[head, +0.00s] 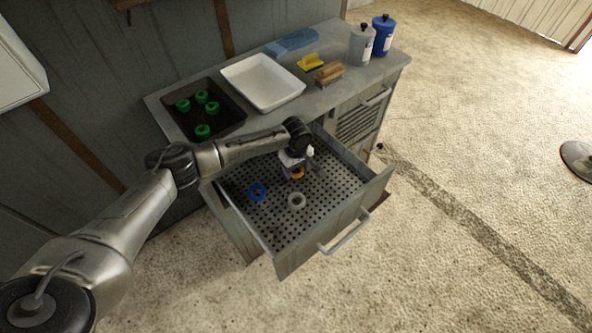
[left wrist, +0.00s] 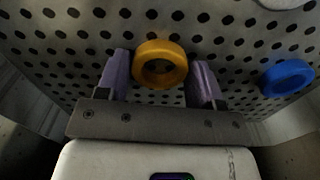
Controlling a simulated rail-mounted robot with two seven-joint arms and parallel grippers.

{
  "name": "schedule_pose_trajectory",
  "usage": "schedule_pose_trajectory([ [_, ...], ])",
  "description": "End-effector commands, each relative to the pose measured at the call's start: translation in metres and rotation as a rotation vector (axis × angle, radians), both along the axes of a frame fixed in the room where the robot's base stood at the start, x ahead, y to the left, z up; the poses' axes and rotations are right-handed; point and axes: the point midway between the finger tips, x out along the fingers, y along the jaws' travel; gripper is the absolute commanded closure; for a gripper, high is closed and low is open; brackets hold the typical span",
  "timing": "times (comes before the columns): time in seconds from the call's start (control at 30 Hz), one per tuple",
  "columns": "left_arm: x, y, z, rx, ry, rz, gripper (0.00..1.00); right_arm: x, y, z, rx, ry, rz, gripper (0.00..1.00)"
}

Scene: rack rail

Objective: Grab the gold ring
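The gold ring (head: 297,173) lies on the perforated floor of the open drawer (head: 262,222), partly hidden under my left gripper (head: 296,166) in the head view. In the left wrist view the gold ring (left wrist: 160,64) sits between the two purple fingertips of my left gripper (left wrist: 160,76). The fingers are spread about the ring's width apart, one on each side. I cannot tell whether they touch it. My right gripper is not in view.
A blue ring (head: 257,193) and a pale ring (head: 296,200) lie nearby in the drawer. Drawer walls surround them.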

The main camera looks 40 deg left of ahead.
Motion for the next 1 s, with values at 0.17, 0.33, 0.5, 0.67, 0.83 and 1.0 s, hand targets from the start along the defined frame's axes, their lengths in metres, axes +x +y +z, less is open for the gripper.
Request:
schedule_pose_trajectory([
  [0.17, 0.0, 0.0, 0.0, 0.0, 0.0, 0.0, 0.56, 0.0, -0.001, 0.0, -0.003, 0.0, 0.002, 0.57],
  [0.33, 0.0, 0.0, 0.0, 0.0, 0.0, 0.0, 0.67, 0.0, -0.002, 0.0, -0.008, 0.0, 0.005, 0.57],
  [0.5, 0.0, 0.0, 0.001, 0.0, 0.0, 0.0, 0.68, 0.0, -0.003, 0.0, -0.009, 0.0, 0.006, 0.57],
  [0.67, 0.0, 0.0, 0.008, 0.0, -0.001, 0.0, 0.68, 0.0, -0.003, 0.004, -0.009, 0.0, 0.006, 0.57],
  [0.83, 0.0, 0.0, 0.028, -0.001, -0.002, 0.0, 0.68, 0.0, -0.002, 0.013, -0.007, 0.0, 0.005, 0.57],
  [1.0, -0.002, -0.013, 0.051, -0.003, -0.001, -0.006, 0.68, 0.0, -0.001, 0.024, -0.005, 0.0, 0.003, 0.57],
])
